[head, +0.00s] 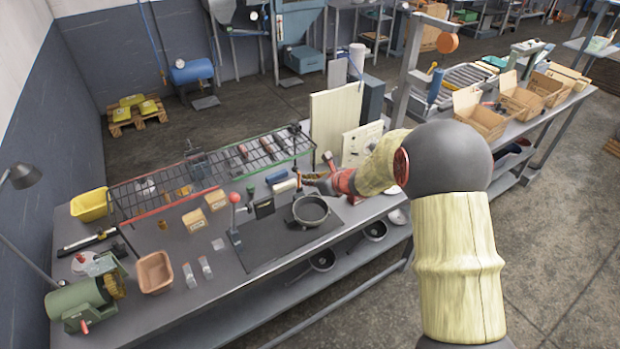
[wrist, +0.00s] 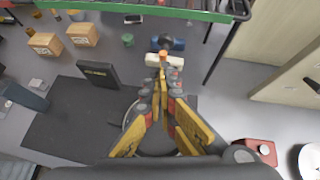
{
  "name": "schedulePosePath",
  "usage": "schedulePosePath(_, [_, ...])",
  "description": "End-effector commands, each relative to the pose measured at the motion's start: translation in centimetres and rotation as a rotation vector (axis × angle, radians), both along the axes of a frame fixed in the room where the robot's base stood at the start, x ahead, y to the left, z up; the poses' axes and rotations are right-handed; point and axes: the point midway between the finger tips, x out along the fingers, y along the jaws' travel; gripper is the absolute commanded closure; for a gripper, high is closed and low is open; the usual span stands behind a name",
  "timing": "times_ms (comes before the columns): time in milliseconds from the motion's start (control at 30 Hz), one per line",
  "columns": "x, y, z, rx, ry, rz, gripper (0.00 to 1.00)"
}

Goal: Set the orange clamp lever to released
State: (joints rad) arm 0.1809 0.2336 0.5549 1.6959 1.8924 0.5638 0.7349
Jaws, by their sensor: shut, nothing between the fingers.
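My gripper (wrist: 162,88) is shut and empty, its fingertips together over the rim of a dark round pan (wrist: 131,112). In the head view the pan (head: 311,210) sits on a dark mat, with my gripper (head: 304,181) just behind it. A small orange piece (wrist: 163,54) shows just beyond the fingertips in the wrist view, by a cream roller-shaped part (wrist: 163,60). It may be the orange clamp lever; I cannot tell its position or whether my gripper touches it. My fingers partly hide the pan.
A black upright plate (wrist: 98,74) stands left of the pan. A red-knobbed lever (head: 234,199) stands at the mat's left. A wire rack with a green front rail (wrist: 150,9) runs behind. The mat's front is clear.

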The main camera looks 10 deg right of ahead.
Motion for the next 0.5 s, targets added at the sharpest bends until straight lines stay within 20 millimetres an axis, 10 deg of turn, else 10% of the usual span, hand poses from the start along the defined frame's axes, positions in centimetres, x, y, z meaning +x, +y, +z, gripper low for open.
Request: schedulePosePath(500, [0.88, 0.30, 0.38, 0.000, -0.001, 0.000, 1.00])
